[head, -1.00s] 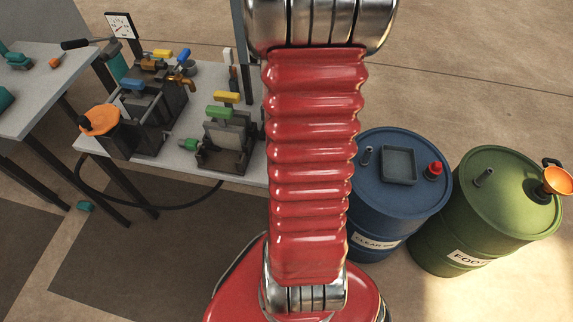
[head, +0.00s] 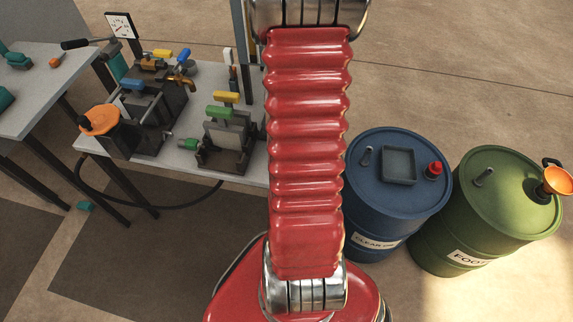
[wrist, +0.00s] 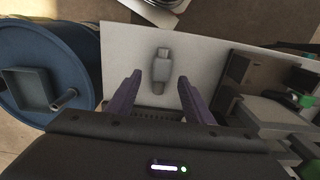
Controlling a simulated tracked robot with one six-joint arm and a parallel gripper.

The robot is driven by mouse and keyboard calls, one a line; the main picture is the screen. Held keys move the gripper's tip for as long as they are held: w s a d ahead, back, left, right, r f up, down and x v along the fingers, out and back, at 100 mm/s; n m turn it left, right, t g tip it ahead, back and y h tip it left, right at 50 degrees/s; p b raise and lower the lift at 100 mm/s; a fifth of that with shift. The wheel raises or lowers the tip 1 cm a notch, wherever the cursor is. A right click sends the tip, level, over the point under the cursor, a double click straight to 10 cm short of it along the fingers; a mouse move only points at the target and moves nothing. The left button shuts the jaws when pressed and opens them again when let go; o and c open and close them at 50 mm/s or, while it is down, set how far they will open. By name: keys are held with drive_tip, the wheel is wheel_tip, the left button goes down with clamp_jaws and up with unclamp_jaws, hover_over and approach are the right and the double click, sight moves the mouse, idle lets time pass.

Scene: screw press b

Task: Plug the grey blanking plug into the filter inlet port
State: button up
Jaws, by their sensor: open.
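The grey blanking plug (wrist: 162,68) lies on the pale bench top (wrist: 122,50) in the wrist view, its long axis running roughly up and down the picture. My gripper (wrist: 160,83) is open, with one purple finger to the left and one to the right of the plug's line. The plug looks to be between or just beyond the fingertips; I cannot tell its height gap. In the head view my red arm hides the plug and gripper. A dark unit with a green lever (head: 222,111) and green side fitting (head: 188,144) stands on the bench; I cannot make out which opening is the filter inlet port.
A blue drum (head: 398,220) and a green drum (head: 487,235) stand right of the bench. The blue drum also shows at the left of the wrist view (wrist: 45,60). A press unit with an orange-topped pot (head: 100,121) is at the bench's left. Dark fixtures (wrist: 265,105) crowd the wrist view's right.

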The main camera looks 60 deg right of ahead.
drive_tip(key=shift+w+f, duration=0.1)
drive_tip(key=shift+f, duration=1.8)
drive_tip(key=shift+c, duration=0.5)
clamp_jaws()
wheel_tip(320, 180, up, 10)
